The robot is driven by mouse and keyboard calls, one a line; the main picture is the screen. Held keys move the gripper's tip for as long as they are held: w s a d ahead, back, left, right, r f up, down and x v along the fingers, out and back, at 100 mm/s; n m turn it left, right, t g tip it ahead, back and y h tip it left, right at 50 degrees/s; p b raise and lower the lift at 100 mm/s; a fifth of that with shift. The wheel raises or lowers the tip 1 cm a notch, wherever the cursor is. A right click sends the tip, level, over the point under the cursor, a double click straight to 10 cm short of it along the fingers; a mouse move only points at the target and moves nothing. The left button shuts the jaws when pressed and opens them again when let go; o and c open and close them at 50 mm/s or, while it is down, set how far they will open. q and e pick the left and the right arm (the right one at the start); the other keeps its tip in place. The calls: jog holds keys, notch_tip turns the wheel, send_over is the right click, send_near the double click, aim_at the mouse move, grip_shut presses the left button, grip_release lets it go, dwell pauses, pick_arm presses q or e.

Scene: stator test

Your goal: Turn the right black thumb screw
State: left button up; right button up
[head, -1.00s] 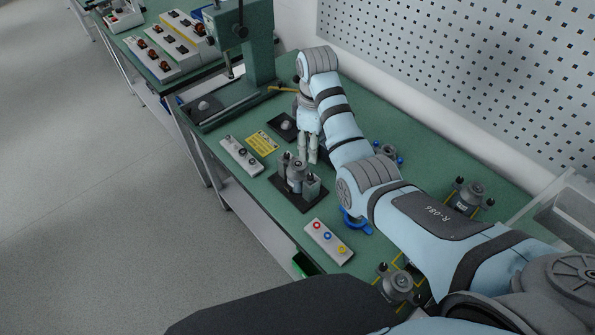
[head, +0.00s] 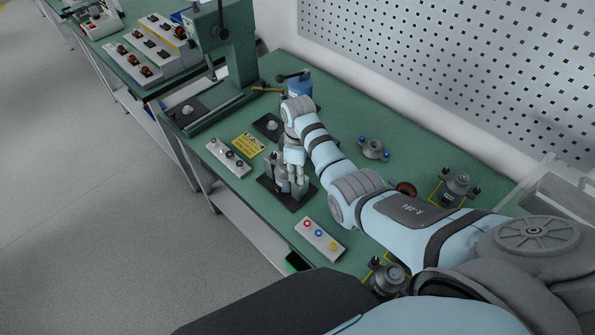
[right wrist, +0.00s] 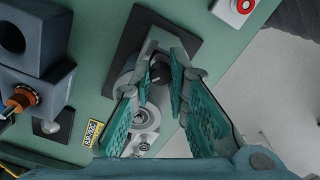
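The test fixture stands on a black base plate (head: 272,192) on the green bench in the head view, with grey metal posts and a cylinder. My right gripper (head: 295,178) reaches down over it and partly hides it. In the right wrist view, the two teal-padded fingers of my right gripper (right wrist: 165,80) are apart, with a black thumb screw (right wrist: 157,67) between or just behind their tips. I cannot tell whether the pads touch it. The round grey stator part (right wrist: 146,122) shows beside the left finger. My left gripper is not in view.
A white box with coloured buttons (head: 318,239) lies in front of the fixture, and a switch strip (head: 228,158) and yellow label (head: 248,145) lie left. A green press (head: 230,45) stands behind. Grey housings (head: 455,188) stand at the right.

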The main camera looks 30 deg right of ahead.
grip_shut()
jog(key=m, duration=0.3)
jog(key=o, duration=0.7)
grip_release()
notch_tip(320, 180, up, 8)
jog(key=shift+a+f, duration=0.1)
jog(key=shift+f, duration=0.1)
